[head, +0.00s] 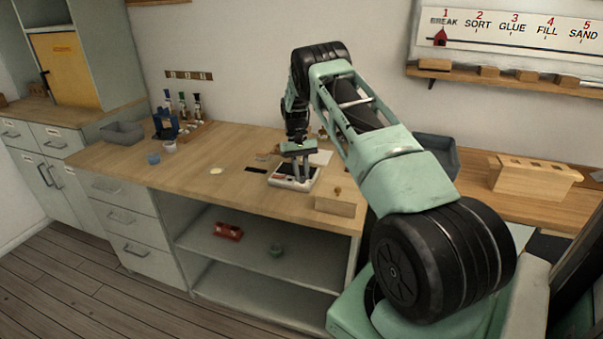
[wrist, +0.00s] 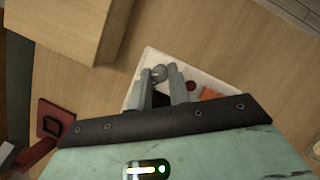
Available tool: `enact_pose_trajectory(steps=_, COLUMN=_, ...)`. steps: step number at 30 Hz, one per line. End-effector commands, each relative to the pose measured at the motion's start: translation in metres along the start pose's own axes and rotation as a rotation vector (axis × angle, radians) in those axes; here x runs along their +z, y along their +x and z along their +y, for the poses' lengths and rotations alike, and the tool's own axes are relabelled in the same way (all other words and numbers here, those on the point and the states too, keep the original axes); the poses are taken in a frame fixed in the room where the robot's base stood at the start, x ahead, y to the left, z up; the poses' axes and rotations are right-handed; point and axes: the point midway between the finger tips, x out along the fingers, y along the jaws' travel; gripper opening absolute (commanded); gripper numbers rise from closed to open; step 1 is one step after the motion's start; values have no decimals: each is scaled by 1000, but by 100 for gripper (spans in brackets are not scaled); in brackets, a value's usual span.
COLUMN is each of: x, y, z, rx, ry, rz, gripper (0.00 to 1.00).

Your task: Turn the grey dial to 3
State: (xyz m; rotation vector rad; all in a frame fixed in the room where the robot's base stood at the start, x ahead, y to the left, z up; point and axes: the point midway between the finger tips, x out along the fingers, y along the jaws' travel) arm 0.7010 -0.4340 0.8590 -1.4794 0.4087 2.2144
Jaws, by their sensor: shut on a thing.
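The grey dial (wrist: 158,74) shows in the wrist view between the tips of my gripper (wrist: 160,76). The two fingers are close together and shut on it. The dial is on a white device (wrist: 148,58) that lies on the wooden bench. The device also shows in the head view (head: 281,181), with my gripper (head: 299,176) pointing down onto it. A dark red round spot and an orange patch show on the device to the right of the fingers in the wrist view. The dial's marks and its setting are too small or hidden to read.
A light wooden block (head: 336,202) stands on the bench right of the device. A dark slot (head: 256,170) lies left of it. A blue-grey bin (head: 437,152) stands behind my arm. A red object (head: 228,231) is on the shelf below. The bench's front left is mostly clear.

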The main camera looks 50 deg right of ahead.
Motion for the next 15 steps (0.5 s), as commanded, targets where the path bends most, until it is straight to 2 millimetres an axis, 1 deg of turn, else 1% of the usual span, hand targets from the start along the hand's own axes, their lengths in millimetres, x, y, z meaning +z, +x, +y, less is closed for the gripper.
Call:
enact_pose_trajectory(steps=4, x=-1, y=-1, z=0, rx=-1, ry=0, rz=4, gripper=0)
enact_pose_trajectory(steps=5, x=-1, y=-1, z=0, rx=-1, ry=0, rz=4, gripper=21)
enact_pose_trajectory(steps=6, x=-1, y=-1, z=0, rx=0, ry=0, rz=3, gripper=32)
enact_pose_trajectory(steps=7, x=-1, y=-1, z=0, rx=0, ry=0, rz=3, gripper=40)
enact_pose_trajectory(steps=15, x=0, y=-1, z=0, rx=0, ry=0, rz=1, gripper=40)
